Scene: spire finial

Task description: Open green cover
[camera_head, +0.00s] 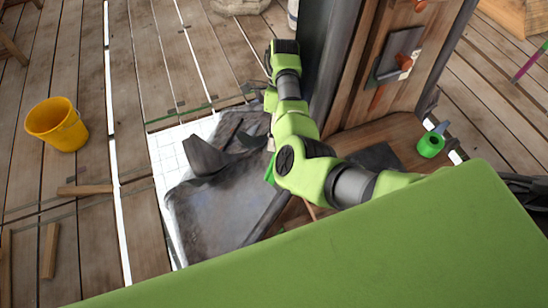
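My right arm reaches in from the right, rises to a bent wrist, and folds down towards a dark grey slab (215,210). My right gripper (268,142) is at the end of this arm, mostly hidden behind the arm links. I cannot tell whether it is open or shut. A bright green piece (269,169) shows as a thin sliver beside the arm, just below the gripper. It may be part of the green cover; most of it is hidden. I cannot tell whether it is open, or whether the gripper touches it. My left gripper is not in view.
A yellow bucket (58,123) stands on the planks at left, near loose wood pieces (84,190). A wooden post (365,70) with a dark plate (388,62) rises beside the arm. A small green cylinder (430,145) stands at right. The upper-left planks are mostly clear.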

